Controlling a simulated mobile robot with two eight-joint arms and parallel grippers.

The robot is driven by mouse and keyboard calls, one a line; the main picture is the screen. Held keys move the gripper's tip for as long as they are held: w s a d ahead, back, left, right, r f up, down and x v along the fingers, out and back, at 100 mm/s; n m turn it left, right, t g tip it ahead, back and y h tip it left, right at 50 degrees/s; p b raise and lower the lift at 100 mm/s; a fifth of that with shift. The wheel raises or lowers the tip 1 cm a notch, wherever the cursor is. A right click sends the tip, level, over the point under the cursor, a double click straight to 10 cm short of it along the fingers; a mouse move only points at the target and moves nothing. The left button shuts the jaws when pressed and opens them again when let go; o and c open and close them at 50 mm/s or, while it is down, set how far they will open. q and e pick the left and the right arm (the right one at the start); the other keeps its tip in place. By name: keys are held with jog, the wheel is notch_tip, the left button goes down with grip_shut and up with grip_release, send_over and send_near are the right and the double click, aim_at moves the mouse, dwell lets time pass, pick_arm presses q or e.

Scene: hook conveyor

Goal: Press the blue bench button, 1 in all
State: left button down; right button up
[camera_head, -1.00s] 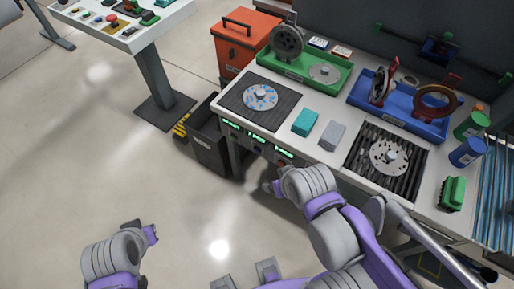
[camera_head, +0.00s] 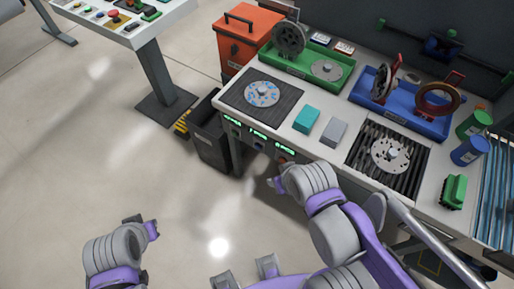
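The workbench (camera_head: 312,152) stands at the right, with green-lit displays (camera_head: 257,135) along its front edge. Small controls sit below the displays, but I cannot clearly make out a blue button among them. My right gripper (camera_head: 275,183) is just in front of and below the bench front, near the right-hand display. Its wrist hides part of the bench front, and its fingers are too small to judge. My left gripper (camera_head: 151,231) hangs low over the open floor, well away from the bench. Its finger opening is not clear.
A dark bin (camera_head: 209,140) stands against the bench's left end, with an orange box (camera_head: 241,45) behind it. A control table (camera_head: 125,33) with coloured buttons stands upper left. Trays, discs, blocks and bottles fill the bench top. The floor at left is free.

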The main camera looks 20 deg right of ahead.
grip_shut()
dwell(1.4)
